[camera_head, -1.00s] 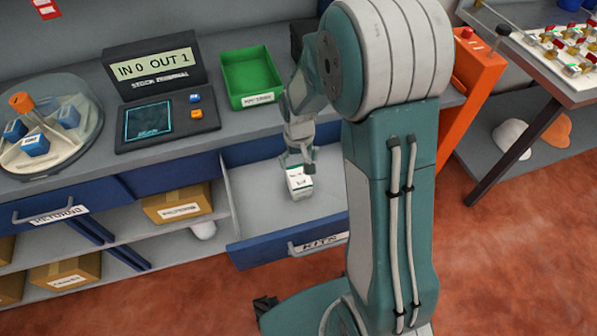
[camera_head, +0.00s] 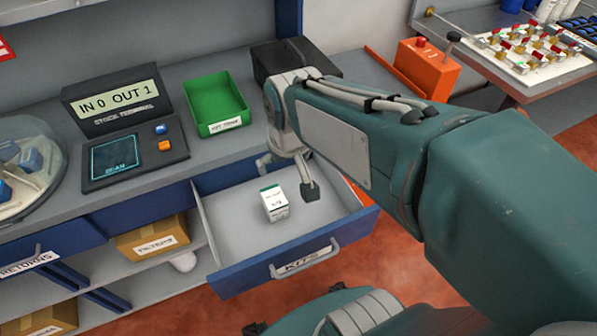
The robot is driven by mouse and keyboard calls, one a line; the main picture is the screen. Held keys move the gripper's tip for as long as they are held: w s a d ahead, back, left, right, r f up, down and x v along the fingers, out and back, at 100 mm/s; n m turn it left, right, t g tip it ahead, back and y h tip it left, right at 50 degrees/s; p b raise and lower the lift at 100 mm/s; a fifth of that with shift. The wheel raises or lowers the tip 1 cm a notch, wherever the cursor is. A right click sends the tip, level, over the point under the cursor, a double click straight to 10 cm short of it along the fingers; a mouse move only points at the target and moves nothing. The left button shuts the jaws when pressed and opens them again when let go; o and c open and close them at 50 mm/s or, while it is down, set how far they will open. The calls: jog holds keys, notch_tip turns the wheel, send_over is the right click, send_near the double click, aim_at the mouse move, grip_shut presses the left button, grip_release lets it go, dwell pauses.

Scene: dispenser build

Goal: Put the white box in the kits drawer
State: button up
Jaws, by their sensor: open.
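The white box (camera_head: 275,204), with a green top edge and small dark print, stands inside the open kits drawer (camera_head: 222,262). It rests on the drawer's grey floor, left of the middle. My gripper (camera_head: 287,178) is open above and behind the box, with its fingers spread. One finger is to the right of the box and the other is behind it. Nothing is held between them. The drawer is pulled out from under the counter, its blue front labelled KITS with a grey handle.
A green tray (camera_head: 217,104) and a stock terminal (camera_head: 124,126) reading "IN 0 OUT 1" stand on the counter. A clear-domed carousel (camera_head: 28,170) is at the left. An orange control box (camera_head: 426,67) is at the back right. Cardboard boxes (camera_head: 152,238) sit on the lower shelves.

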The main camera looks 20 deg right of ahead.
jog(key=s+r+t, duration=0.2)
jog(key=s+r, duration=0.2)
jog(key=s, duration=0.4)
jog(key=shift+s, duration=0.15)
jog(key=shift+a, duration=0.1)
dwell(0.9)
